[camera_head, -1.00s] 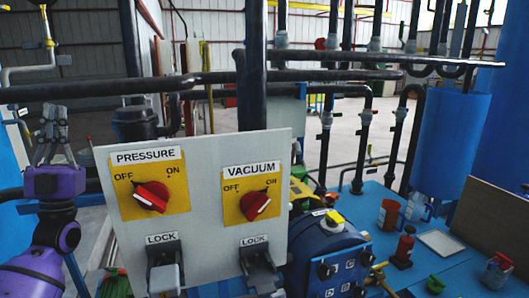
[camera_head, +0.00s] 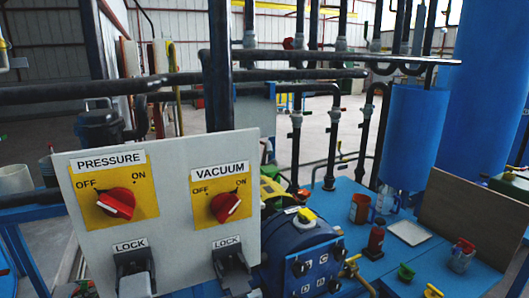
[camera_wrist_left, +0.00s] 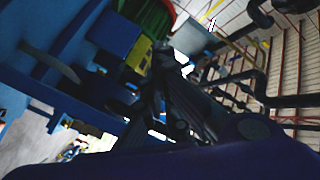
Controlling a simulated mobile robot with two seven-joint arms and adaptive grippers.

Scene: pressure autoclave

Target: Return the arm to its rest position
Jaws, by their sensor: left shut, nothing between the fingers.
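My left arm is out of the head view. In the left wrist view my left gripper (camera_wrist_left: 166,62) shows as dark fingers beyond a purple wrist, shut, with nothing seen between them. It points into a dim, tilted scene and touches nothing that I can make out. My right gripper is in neither view. In the head view the pale control panel (camera_head: 160,230) carries a red PRESSURE knob (camera_head: 117,203) and a red VACUUM knob (camera_head: 225,206), each on a yellow plate. A LOCK latch (camera_head: 133,272) sits below the PRESSURE knob, and another (camera_head: 232,268) below the VACUUM knob.
A dark horizontal pipe (camera_head: 170,80) crosses above the panel. A blue vessel (camera_head: 305,250) stands right of it. A brown board (camera_head: 470,215) stands at the right.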

